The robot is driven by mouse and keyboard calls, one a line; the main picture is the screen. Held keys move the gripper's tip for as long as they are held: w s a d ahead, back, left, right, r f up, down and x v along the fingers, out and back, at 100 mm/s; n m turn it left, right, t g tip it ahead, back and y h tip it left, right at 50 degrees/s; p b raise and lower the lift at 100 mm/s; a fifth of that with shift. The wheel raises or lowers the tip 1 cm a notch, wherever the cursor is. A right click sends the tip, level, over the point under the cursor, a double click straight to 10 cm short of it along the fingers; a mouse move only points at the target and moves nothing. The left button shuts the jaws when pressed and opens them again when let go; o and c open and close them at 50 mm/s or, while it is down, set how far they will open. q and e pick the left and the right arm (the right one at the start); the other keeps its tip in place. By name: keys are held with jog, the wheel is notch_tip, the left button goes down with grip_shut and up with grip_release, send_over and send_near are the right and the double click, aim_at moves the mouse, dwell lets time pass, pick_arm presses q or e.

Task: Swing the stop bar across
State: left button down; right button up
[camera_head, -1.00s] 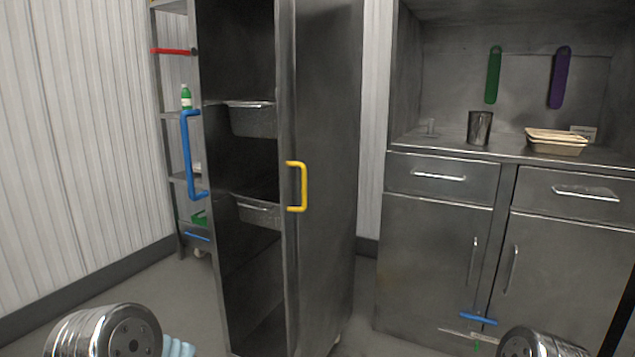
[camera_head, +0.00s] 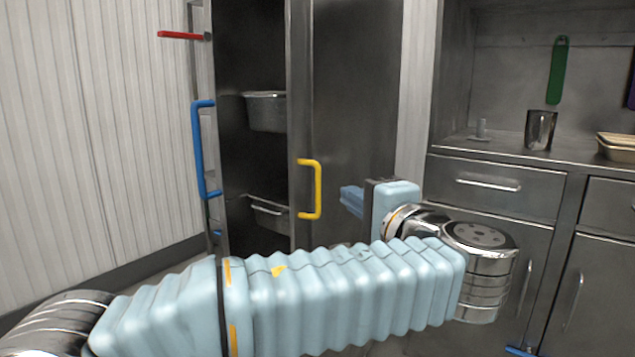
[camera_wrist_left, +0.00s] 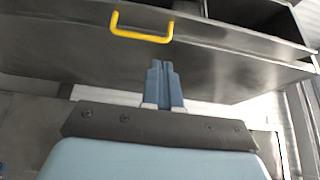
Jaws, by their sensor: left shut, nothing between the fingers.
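A red bar (camera_head: 181,35), which seems to be the stop bar, sticks out to the left at the upper left side of a tall dark metal cabinet (camera_head: 355,100). My left gripper (camera_head: 346,200) is shut and empty, pointing left, just right of the cabinet's yellow handle (camera_head: 317,190). In the left wrist view the closed blue fingers (camera_wrist_left: 163,70) point at the panel below the yellow handle (camera_wrist_left: 142,36), apart from the handle. The red bar is not in the wrist view. My right gripper is not in view.
A blue handle (camera_head: 198,150) stands out at the cabinet's left side. Metal pans (camera_head: 267,112) sit inside its open part. On the right, a counter (camera_head: 455,150) holds a metal cup (camera_head: 540,130) and a tan tray (camera_head: 620,150).

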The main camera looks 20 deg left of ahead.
pick_arm(q)
jog(key=shift+r, duration=0.1)
send_near(295, 173)
jog(key=w, duration=0.4)
jog(key=shift+w+a, duration=0.2)
jog(key=shift+a, duration=0.75)
jog(key=shift+w+a, duration=0.25)
jog(key=shift+a, duration=0.65)
